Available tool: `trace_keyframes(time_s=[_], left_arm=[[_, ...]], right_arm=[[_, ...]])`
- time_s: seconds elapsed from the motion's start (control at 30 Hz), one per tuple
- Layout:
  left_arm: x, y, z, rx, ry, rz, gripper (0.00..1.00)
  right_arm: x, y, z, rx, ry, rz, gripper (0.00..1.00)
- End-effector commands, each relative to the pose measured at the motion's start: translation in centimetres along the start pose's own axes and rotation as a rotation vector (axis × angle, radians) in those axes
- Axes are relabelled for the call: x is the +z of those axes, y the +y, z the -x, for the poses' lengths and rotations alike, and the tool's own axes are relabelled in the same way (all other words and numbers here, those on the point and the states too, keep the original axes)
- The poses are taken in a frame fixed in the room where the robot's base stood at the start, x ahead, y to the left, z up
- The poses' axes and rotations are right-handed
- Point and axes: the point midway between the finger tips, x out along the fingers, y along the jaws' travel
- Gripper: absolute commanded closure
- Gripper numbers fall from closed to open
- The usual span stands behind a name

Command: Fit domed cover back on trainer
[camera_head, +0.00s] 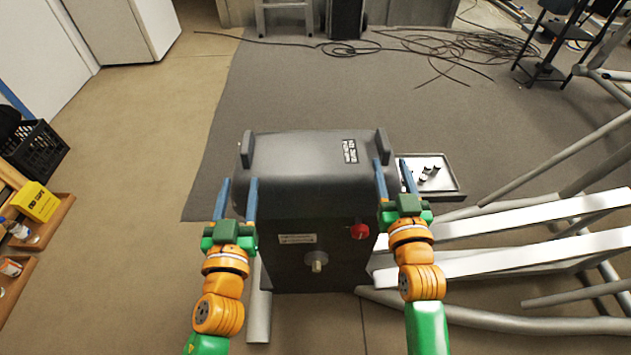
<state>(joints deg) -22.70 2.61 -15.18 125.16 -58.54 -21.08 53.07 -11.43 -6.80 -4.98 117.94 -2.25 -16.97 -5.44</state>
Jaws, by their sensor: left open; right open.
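The dark domed cover (300,160) lies on top of the trainer's dark box-shaped body (290,262). The cover has an upright lug at each side and a label near its right side. I cannot tell whether it is fully seated. The trainer's front shows a red knob (360,231) and a metal shaft stub (317,262). My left gripper (237,193) is open at the cover's left front edge. My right gripper (394,175) is open at the right side, close to the right lug. I cannot tell whether either touches the cover.
A tray (455,194) with small dark parts lies behind my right gripper. White and grey frame bars (520,230) fill the right side. Cables (440,45) lie on the grey mat behind. A crate (35,150) and a yellow box (36,201) stand at the left. The floor between is clear.

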Motion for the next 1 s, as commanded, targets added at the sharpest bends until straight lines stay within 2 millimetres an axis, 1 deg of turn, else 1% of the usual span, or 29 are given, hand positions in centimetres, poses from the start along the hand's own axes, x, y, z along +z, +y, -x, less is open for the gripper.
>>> trace_keyframes(time_s=[0.03, 0.1, 0.23, 0.37, 0.73, 0.77, 0.87, 0.9, 0.93, 0.97, 1.0], left_arm=[[0.0, 0.0, 0.0, 0.0, 0.0, 0.0, 0.5], [0.0, 0.0, 0.0, 0.0, 0.0, 0.0, 0.5], [0.0, 0.0, 0.0, 0.0, 0.0, 0.0, 0.5], [0.0, 0.0, 0.0, 0.0, 0.0, 0.0, 0.5], [0.1, -0.2, 0.0, -0.007, -0.008, 0.0, 0.5], [0.4, -0.6, 0.1, -0.022, -0.024, -0.001, 0.5], [3.1, -3.4, 1.1, -0.124, -0.177, -0.006, 0.5], [4.8, -4.5, 1.9, -0.163, -0.273, -0.012, 0.5], [6.2, -5.2, 2.7, -0.184, -0.353, -0.018, 0.5], [7.5, -5.7, 3.6, -0.196, -0.434, -0.025, 0.5], [9.1, -6.1, 5.0, -0.198, -0.541, -0.036, 0.5]], right_arm=[[0.1, 0.0, 1.3, 0.0, -0.004, 0.0, 0.5], [0.0, 0.0, 2.8, 0.001, -0.002, 0.0, 0.5], [0.0, 0.0, 4.4, 0.0, 0.0, 0.0, 0.5], [-0.1, 0.0, 4.8, 0.0, 0.002, 0.0, 0.5], [0.2, 0.0, 4.8, -0.001, -0.009, 0.001, 0.5], [0.6, 0.0, 4.9, -0.005, -0.031, 0.003, 0.5], [4.0, -0.1, 6.0, -0.031, -0.213, 0.014, 0.5], [5.9, -0.1, 6.8, -0.043, -0.314, 0.02, 0.5], [7.3, -0.1, 7.6, -0.051, -0.393, 0.025, 0.5], [8.6, -0.1, 8.6, -0.059, -0.472, 0.029, 0.5], [10.2, 0.0, 9.9, -0.067, -0.572, 0.037, 0.5]])
